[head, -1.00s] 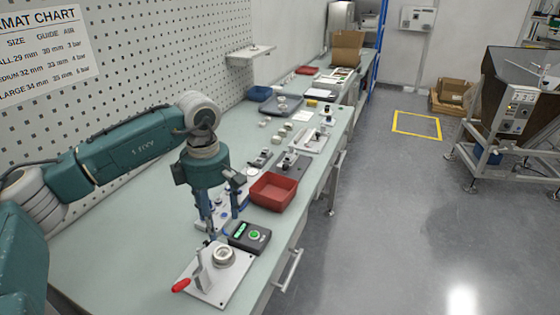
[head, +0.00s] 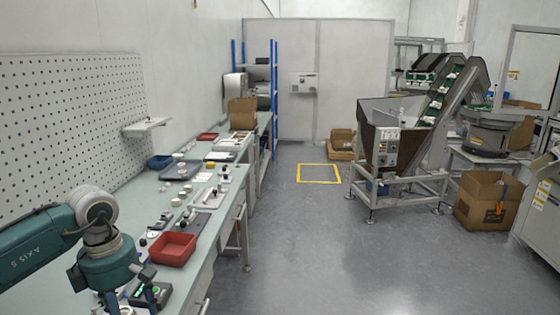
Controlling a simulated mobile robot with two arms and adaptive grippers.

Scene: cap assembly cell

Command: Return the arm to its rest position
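My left arm comes in from the left, over the near end of the workbench. Its teal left gripper (head: 132,302) points down at the bottom of the head view. The two fingers stand apart with part of the bench showing between them, and I see nothing held. The fingertips are at the lower picture edge and partly cut off. My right arm and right gripper are not in view.
A red bin (head: 172,249) and a black device with a green button (head: 150,292) are close right of the gripper. Small parts and trays line the workbench (head: 205,240). The floor right of it is clear up to the hopper machine (head: 385,135) and a cardboard box (head: 487,200).

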